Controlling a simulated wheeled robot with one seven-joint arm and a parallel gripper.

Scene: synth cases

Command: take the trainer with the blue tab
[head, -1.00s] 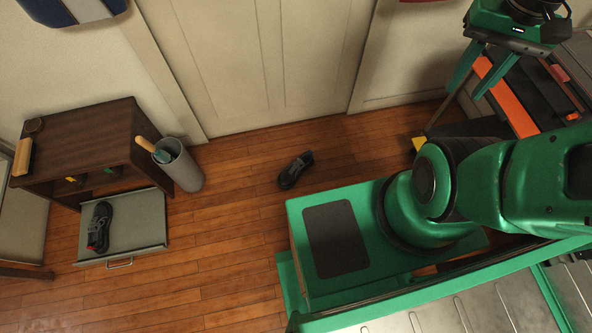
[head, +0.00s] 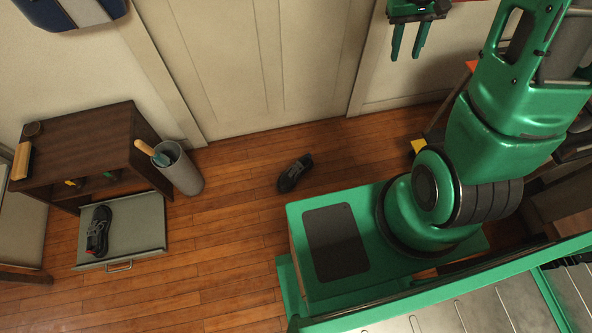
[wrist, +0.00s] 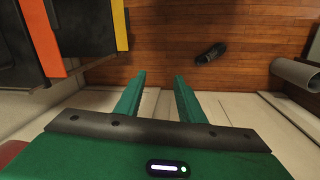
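One dark trainer (head: 294,173) lies alone on the wooden floor; it also shows in the wrist view (wrist: 210,53). I cannot make out a tab colour on it. Another dark trainer (head: 99,231) with a red patch at its near end lies on the grey pulled-out drawer (head: 148,236) of a low cabinet. Small yellow (head: 74,183) and green (head: 112,174) patches show in the cabinet's dark openings; what they belong to is hidden. My gripper (head: 405,57) is open and empty, high near the wall, far from both trainers; its fingers (wrist: 160,75) stand apart.
The brown cabinet (head: 84,136) carries a brush and a small round thing. A grey bin (head: 180,170) with a wooden-handled tool stands to its right. A yellow piece (head: 418,145) is near the dark furniture at right. Floor around the lone trainer is clear.

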